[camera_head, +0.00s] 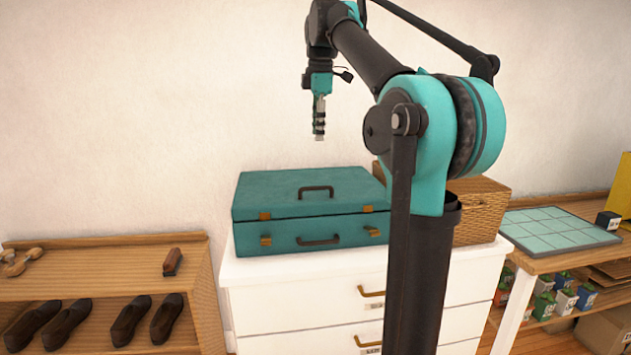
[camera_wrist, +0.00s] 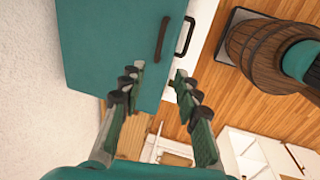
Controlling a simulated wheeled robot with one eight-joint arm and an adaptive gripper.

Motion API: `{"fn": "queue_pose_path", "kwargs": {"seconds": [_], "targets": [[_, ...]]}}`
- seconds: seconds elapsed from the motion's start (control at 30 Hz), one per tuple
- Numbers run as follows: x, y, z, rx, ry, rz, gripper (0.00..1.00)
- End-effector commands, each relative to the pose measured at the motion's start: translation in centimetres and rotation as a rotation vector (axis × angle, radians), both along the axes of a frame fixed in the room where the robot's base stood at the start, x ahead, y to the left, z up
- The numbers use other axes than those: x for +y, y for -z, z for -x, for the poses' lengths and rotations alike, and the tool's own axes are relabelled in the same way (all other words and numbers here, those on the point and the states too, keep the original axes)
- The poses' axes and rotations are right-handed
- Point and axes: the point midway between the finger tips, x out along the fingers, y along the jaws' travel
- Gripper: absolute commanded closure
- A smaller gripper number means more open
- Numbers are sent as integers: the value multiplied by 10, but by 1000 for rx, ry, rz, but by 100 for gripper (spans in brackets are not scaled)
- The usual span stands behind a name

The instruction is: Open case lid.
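A teal case (camera_head: 285,205) with brass clasps lies shut on a white drawer unit (camera_head: 290,300). It has one dark handle on its lid (camera_head: 316,191) and another on its front face. My gripper (camera_head: 319,132) hangs above the case, pointing down, clear of the lid. In the wrist view my gripper (camera_wrist: 155,85) has its two fingers apart with nothing between them. The teal case (camera_wrist: 110,45) fills the upper left there, with both handles near its right edge.
A wicker box (camera_head: 480,207) stands right of the case, partly behind my arm. A wooden shoe rack (camera_head: 100,275) stands at the left. A table with a tiled board (camera_head: 560,230) is at the right. The wall is close behind the case.

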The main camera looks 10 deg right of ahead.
Motion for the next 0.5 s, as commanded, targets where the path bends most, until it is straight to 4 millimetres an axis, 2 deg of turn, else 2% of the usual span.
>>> {"fn": "queue_pose_path", "kwargs": {"seconds": [0.17,0.5], "targets": [[0,20,-4,0,0,0,68],[0,86,-17,0,2,0,68]]}}
